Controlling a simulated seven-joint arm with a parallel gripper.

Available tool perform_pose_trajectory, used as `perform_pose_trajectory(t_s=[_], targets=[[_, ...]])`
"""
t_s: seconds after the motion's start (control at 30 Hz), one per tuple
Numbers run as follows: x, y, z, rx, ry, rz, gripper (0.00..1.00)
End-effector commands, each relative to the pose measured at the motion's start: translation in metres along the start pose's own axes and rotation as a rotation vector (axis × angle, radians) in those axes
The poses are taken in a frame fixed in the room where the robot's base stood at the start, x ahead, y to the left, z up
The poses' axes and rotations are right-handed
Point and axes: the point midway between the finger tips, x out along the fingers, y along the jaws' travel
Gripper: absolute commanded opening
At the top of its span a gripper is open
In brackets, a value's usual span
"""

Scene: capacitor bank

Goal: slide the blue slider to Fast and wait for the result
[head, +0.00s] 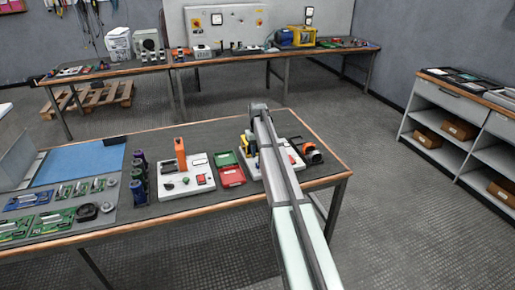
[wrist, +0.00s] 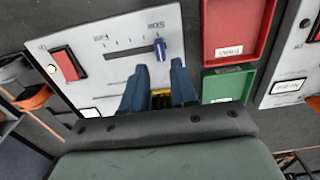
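The blue slider (wrist: 160,48) sits on a white panel (wrist: 120,75), at the end of its scale by the label read as Slow. The Fast label (wrist: 101,38) is at the scale's other end, to the left in the wrist view. My gripper (wrist: 159,68) is open, with two blue fingers spread apart. The slider shows just beyond the gap between the fingertips, and I see no grip on it. Whether the fingers touch the panel cannot be told. In the head view my arm covers the slider and part of the panel (head: 291,158).
A red rocker switch (wrist: 67,65) is on the panel's left in the wrist view. A red tray (wrist: 235,25) and a green tray (wrist: 225,86) lie to its right. A second white panel (head: 200,180) with an orange block (head: 181,153) stands left in the head view.

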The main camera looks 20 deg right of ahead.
Motion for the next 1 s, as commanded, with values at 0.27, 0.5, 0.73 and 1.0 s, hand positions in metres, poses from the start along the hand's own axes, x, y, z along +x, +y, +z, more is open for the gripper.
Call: perform_pose_trajectory(t_s=[0.27,0.5,0.73,1.0], targets=[[0.023,0.000,0.000,0.000,-0.001,0.000,0.28],[0.041,0.000,0.000,0.000,-0.002,0.000,0.28],[0.053,0.000,0.000,0.000,-0.001,0.000,0.28],[0.057,0.000,0.000,-0.001,-0.001,0.000,0.28]])
